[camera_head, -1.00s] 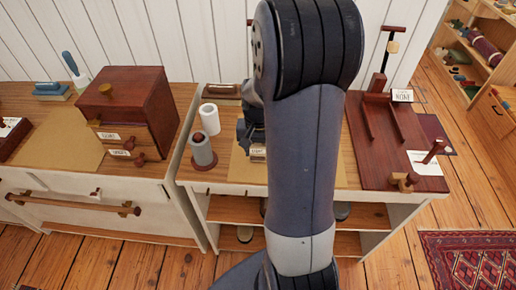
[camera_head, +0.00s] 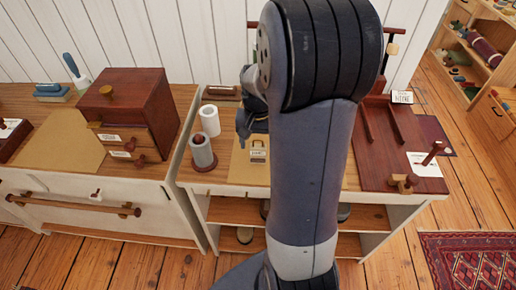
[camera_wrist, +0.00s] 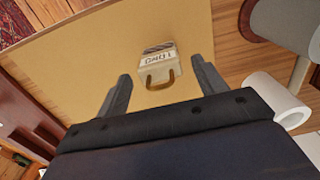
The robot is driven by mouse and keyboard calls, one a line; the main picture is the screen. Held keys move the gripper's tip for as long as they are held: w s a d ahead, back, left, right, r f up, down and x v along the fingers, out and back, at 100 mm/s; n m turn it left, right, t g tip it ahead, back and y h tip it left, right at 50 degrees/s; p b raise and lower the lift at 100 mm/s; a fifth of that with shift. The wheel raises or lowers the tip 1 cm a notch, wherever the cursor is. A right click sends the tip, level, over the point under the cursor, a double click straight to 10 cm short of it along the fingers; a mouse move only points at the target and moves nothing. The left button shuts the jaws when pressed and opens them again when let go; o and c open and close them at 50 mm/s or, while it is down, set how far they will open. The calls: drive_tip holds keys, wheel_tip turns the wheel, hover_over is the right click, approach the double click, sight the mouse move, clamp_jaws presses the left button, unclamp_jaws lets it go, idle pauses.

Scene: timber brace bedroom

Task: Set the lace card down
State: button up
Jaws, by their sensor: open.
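The lace card (camera_head: 258,151) is a small pale card with a dark-lettered label. It lies on the tan mat (camera_head: 245,174) on the middle table. In the wrist view the card (camera_wrist: 156,67) shows upside down, with a brown loop handle, on the same mat (camera_wrist: 85,70). My gripper (camera_wrist: 160,75) is open, its two fingers apart with the card showing between and beyond their tips. In the head view my gripper (camera_head: 243,135) is above and left of the card, apart from it, and partly hidden by my arm.
A white roll (camera_head: 210,120) and a grey spool on a red base (camera_head: 202,150) stand left of the mat. A dark red board with posts (camera_head: 385,170) is at the right. A red-brown drawer box (camera_head: 128,105) stands on the left cabinet.

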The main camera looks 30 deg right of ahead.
wheel_tip(320, 180, up, 8)
drive_tip(key=shift+f, duration=0.1)
drive_tip(key=shift+s, duration=0.1)
idle(0.3)
